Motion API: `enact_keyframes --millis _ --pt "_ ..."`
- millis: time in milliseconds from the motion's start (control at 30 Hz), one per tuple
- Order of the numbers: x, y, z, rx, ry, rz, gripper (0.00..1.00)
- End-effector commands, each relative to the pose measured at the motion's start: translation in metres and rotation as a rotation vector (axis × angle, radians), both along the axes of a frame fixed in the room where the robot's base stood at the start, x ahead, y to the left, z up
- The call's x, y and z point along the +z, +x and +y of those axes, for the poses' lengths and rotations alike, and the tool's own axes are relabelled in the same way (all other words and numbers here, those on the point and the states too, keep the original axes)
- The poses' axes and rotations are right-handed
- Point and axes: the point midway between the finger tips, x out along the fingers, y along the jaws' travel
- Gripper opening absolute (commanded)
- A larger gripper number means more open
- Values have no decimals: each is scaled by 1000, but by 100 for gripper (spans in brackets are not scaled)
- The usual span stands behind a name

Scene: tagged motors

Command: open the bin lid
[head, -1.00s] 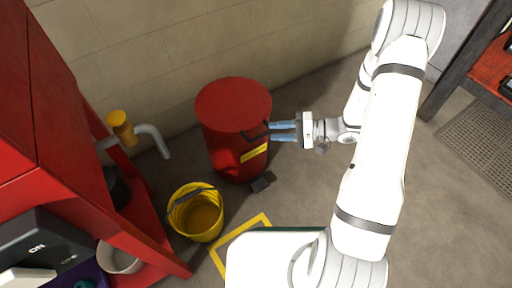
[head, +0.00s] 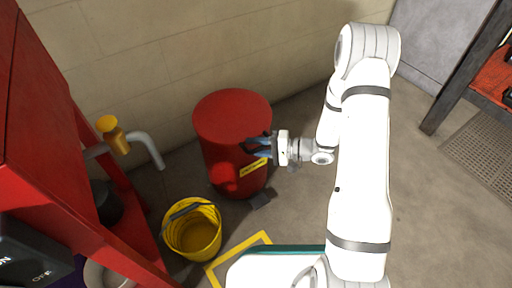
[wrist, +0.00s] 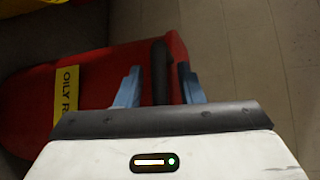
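The red bin (head: 222,165) is a cylinder standing on the floor by the wall, with a yellow label on its side. Its round red lid (head: 232,115) lies flat on top, closed. A black handle (head: 254,141) sticks out at the lid's front right edge and also shows in the wrist view (wrist: 159,68). My gripper (head: 262,149) is at this handle, coming from the right. In the wrist view, the blue fingers of my gripper (wrist: 160,85) are apart, one on each side of the handle, with small gaps visible. The bin's pedal (head: 260,199) sits at its base.
A yellow bucket (head: 193,232) stands on the floor in front of the bin, left of a yellow floor marking (head: 240,254). A red rack (head: 55,170) is at the left. A dark-framed shelf (head: 470,65) is at the right.

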Motion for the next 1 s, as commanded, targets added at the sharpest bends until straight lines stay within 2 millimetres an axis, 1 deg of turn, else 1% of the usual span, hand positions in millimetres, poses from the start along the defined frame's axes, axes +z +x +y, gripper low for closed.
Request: enact_keyframes --millis 100,133,533,1000 --pt "0 0 0 0 0 0 34" --pt "0 0 0 0 0 0 33" --pt "0 0 0 2 0 0 0" --pt "2 -1 0 3 -1 4 0"
